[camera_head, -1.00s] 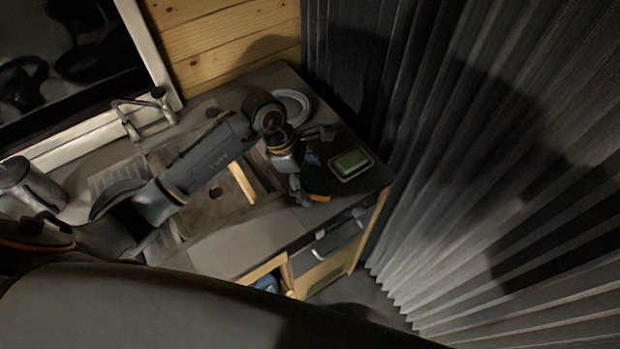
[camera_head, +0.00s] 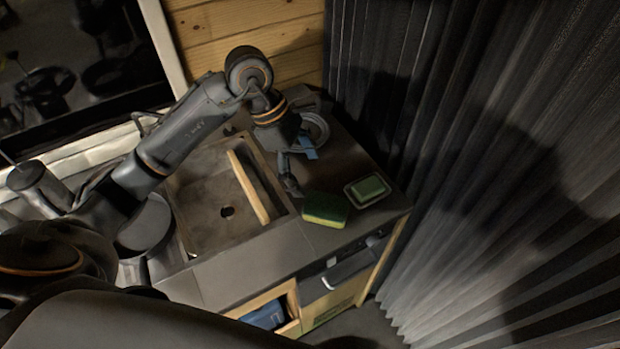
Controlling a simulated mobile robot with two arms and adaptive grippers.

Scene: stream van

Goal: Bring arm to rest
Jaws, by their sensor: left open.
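My left arm (camera_head: 185,130) comes in from the left and reaches over the sink, bending down at its wrist. My left gripper (camera_head: 297,180) is open and empty above the counter, between the sink and the sponge. The yellow and green sponge (camera_head: 325,210) lies on the counter in front of and to the right of the gripper, apart from it. My right gripper is not in view.
The sink (camera_head: 205,215) has a wooden board (camera_head: 248,188) across it. A green soap bar (camera_head: 369,188) lies in a dish to the right. A pleated curtain (camera_head: 480,170) closes off the right side.

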